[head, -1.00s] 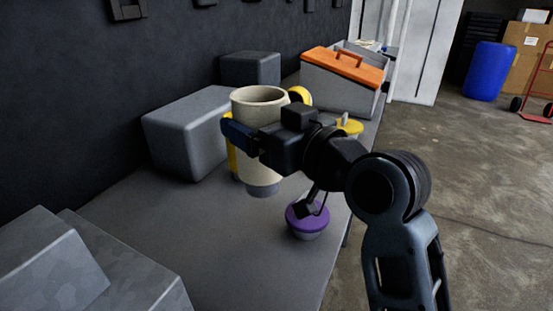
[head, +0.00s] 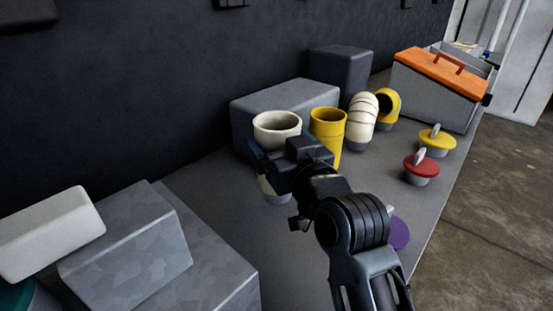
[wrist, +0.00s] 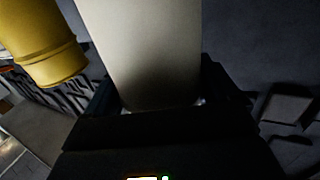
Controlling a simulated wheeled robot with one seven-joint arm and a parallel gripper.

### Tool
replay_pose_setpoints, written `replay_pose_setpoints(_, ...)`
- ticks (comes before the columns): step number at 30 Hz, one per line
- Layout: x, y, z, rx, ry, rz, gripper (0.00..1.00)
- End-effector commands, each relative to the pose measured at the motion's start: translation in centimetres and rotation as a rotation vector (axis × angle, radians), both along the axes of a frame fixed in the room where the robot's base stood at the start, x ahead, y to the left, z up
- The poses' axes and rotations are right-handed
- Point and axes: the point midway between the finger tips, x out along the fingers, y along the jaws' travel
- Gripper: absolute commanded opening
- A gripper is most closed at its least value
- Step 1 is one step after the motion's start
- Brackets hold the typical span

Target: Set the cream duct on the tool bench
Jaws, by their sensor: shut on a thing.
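The cream duct (head: 277,124) is a straight upright tube with a grey lower end, in the middle of the head view. My gripper (head: 270,165) is shut on its side; my wrist hides part of it. In the wrist view the cream duct (wrist: 140,50) fills the middle, between the dark fingers of my gripper (wrist: 160,100). The grey bench (head: 213,187) runs along the dark wall beneath it. I cannot tell whether the duct's lower end touches the bench top.
A yellow duct (head: 327,124) stands close right of the cream duct. Behind are grey blocks (head: 285,98), a cream elbow (head: 361,112) and a yellow elbow (head: 389,105). Red (head: 421,165), yellow (head: 437,138) and purple (head: 399,234) capped pieces and an orange-lidded toolbox (head: 437,96) stand rightward.

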Motion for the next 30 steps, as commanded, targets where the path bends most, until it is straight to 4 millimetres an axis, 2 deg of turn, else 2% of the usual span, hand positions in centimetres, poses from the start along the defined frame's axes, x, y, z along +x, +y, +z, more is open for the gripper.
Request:
replay_pose_setpoints(3,0.1,0.4,-0.5,0.0,-0.001,0.0,0.31)
replay_pose_setpoints(9,0.1,0.3,-3.3,0.0,0.001,-0.001,0.31)
replay_pose_setpoints(12,0.1,0.3,-4.1,0.001,0.0,-0.001,0.31)
replay_pose_setpoints(24,0.1,0.3,-4.6,0.001,-0.002,-0.001,0.31)
replay_pose_setpoints(25,0.1,0.3,-4.6,0.0,0.0,-0.001,0.9)
replay_pose_setpoints(28,0.1,0.3,-4.5,0.0,0.0,-0.001,1.0)
replay_pose_setpoints(30,0.1,0.3,-4.5,0.0,0.0,-0.001,1.0)
